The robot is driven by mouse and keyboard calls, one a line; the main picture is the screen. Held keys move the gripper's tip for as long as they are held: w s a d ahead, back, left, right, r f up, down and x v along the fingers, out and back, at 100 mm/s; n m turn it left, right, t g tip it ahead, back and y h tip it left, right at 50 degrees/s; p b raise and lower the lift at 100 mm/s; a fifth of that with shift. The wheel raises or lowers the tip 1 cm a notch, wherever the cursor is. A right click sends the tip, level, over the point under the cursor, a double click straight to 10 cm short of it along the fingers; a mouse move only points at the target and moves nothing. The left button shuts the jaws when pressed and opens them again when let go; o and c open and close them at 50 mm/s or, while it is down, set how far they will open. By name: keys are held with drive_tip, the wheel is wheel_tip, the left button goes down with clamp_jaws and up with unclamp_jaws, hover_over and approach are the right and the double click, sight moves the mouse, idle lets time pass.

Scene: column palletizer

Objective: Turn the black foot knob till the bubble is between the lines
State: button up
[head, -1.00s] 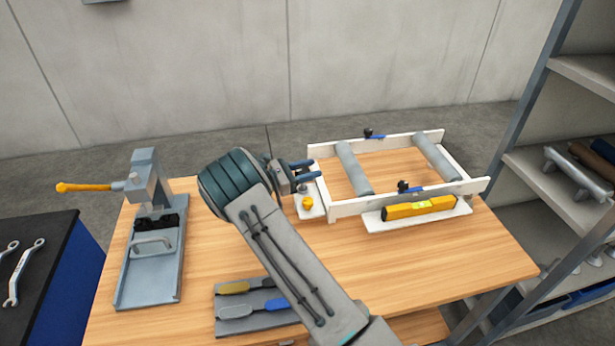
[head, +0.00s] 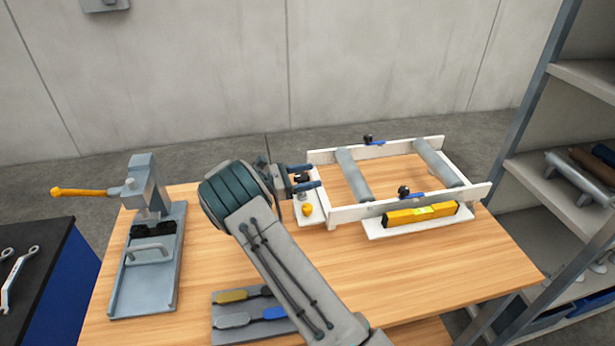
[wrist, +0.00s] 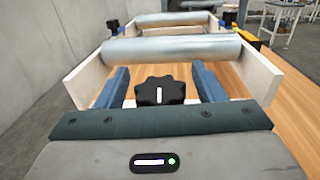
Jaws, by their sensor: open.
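The black foot knob (wrist: 160,92), lobed with a white mark on top, sits between the two blue fingers of my open gripper (wrist: 160,88) in the wrist view. A gap shows on both sides of it. In the head view my gripper (head: 304,180) is at the left end of the white roller frame (head: 348,212), and the knob is mostly hidden there. The yellow spirit level (head: 420,214) lies on a white ledge at the frame's front side. Its vial shows as a small greenish patch, and the bubble is too small to make out.
An orange knob (head: 307,210) is on the white plate just below my gripper. Two blue-handled clamps sit on the frame rails. A grey press with an orange lever (head: 80,192) stands at left; a tool tray (head: 245,322) lies in front. A shelf rises at right.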

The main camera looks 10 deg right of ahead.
drive_tip(key=s+a+b, duration=0.1)
drive_tip(key=a+b, duration=0.2)
drive_tip(key=a, duration=1)
drive_tip(key=shift+a+b, duration=0.35)
idle(3.0)
